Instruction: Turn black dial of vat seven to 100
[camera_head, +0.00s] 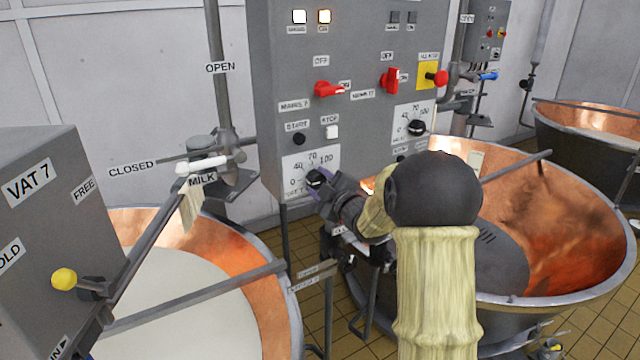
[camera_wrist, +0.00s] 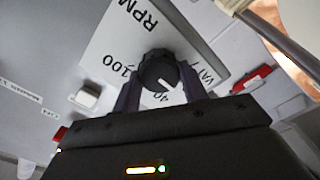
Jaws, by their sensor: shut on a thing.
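The black dial of vat seven (camera_head: 316,177) sits on a white scale plate (camera_head: 296,166) marked 0, 40, 70 and 100, low on the grey control panel. My gripper (camera_head: 322,184) reaches it from the front right. In the wrist view the dial (camera_wrist: 157,70) is between the two fingers of my gripper (camera_wrist: 160,92), which is shut on it. The dial's white pointer aims down and right in that view, just beside the 40. The 100 stands to the left of the dial. The 70 and 0 are not clear there, at least partly behind the fingers.
A second black dial (camera_head: 417,127) is higher right on the panel. Red switches (camera_head: 328,89) and a red button on yellow (camera_head: 436,77) are above. A copper vat (camera_head: 250,245) with white liquid is at the left, another (camera_head: 540,215) at the right. A grey VAT 7 box (camera_head: 50,230) stands front left.

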